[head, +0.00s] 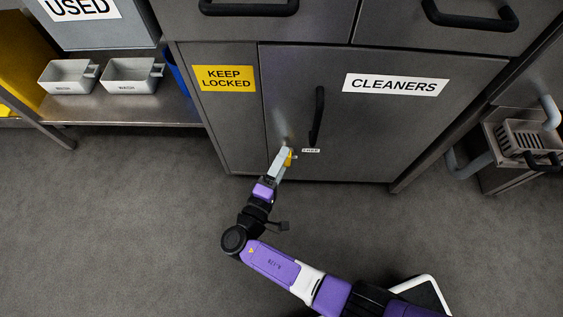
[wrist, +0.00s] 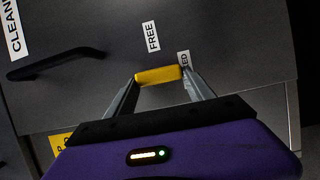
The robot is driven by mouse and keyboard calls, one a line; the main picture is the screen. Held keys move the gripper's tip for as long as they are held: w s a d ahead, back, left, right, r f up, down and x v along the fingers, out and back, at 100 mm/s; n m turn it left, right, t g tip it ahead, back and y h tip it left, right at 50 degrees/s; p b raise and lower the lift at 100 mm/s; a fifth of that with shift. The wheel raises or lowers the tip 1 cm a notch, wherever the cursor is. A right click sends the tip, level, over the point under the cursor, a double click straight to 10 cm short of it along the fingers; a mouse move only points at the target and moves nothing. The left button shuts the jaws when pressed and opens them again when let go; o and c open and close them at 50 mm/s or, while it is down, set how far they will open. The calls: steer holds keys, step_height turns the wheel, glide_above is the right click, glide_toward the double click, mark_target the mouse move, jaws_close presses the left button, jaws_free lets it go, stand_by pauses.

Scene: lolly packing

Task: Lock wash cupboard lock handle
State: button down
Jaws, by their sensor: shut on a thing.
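The wash cupboard is the grey cabinet whose door (head: 365,120) carries a "CLEANERS" label and a black pull handle (head: 318,115). The yellow lock handle (head: 289,157) sits low on the door near its left edge. In the wrist view the lock handle (wrist: 162,74) lies crosswise between my fingertips. My gripper (head: 283,156) is shut on it; the two grey fingers also show in the wrist view (wrist: 160,85). A "FREE" label (wrist: 152,37) is beside the lock, and a second label (wrist: 184,60) ending in "ED" is partly hidden by a finger. The door looks closed.
A yellow "KEEP LOCKED" sign (head: 224,78) is on the panel left of the door. White trays (head: 130,74) stand on a shelf at the left. A rack with a basket (head: 527,140) stands at the right. The grey floor (head: 120,230) is clear.

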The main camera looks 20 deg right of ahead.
steer(key=shift+n, duration=0.3)
steer(key=shift+c, duration=1.8)
jaws_free()
steer(key=v, duration=0.8)
steer(key=shift+p, duration=0.45)
steer(key=shift+w, duration=0.1)
